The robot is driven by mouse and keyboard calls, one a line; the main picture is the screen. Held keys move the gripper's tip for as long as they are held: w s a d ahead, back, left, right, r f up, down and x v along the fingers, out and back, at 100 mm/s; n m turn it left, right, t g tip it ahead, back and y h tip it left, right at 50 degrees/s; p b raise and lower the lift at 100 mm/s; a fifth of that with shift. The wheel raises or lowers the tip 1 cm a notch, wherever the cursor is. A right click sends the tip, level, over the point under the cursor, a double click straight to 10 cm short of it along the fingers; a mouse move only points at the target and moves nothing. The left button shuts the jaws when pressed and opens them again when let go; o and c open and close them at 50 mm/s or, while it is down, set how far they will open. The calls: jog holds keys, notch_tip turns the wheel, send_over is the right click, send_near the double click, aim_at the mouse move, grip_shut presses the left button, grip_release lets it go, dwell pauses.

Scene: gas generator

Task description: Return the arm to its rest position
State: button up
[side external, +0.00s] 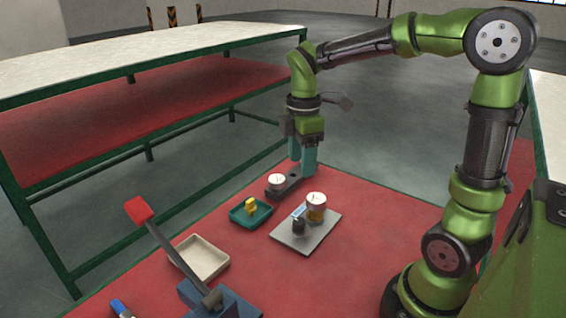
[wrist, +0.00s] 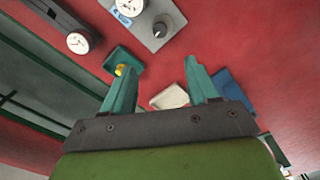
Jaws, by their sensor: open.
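My gripper (side external: 302,158) hangs from the green arm, pointing down above the back part of the red table. In the wrist view its two teal fingers (wrist: 160,84) are apart with nothing between them. In the side view it is close to a dark bar (side external: 286,187) with a round white-faced gauge (side external: 277,181) on it. I cannot tell from the side view how high the fingertips are above this bar. The arm is bent, with its forearm stretched out to the left over the table.
A grey plate (side external: 301,238) holds a white-topped canister (side external: 316,203) and a dark knob. A green tray (side external: 240,222) holds a yellow piece (side external: 251,206). A cream tray (side external: 199,260) and a blue base with a red-ended lever (side external: 139,210) stand nearer. Bare red table (side external: 370,215) lies to the right.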

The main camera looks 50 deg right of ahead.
jog(key=s+a+r+m+t+y, duration=0.2)
jog(key=s+a+m+t, duration=0.5)
jog(key=m, duration=0.8)
jog(key=shift+s+a+r, duration=0.25)
jog(key=shift+s+r, duration=0.3)
jog(key=shift+s, duration=0.65)
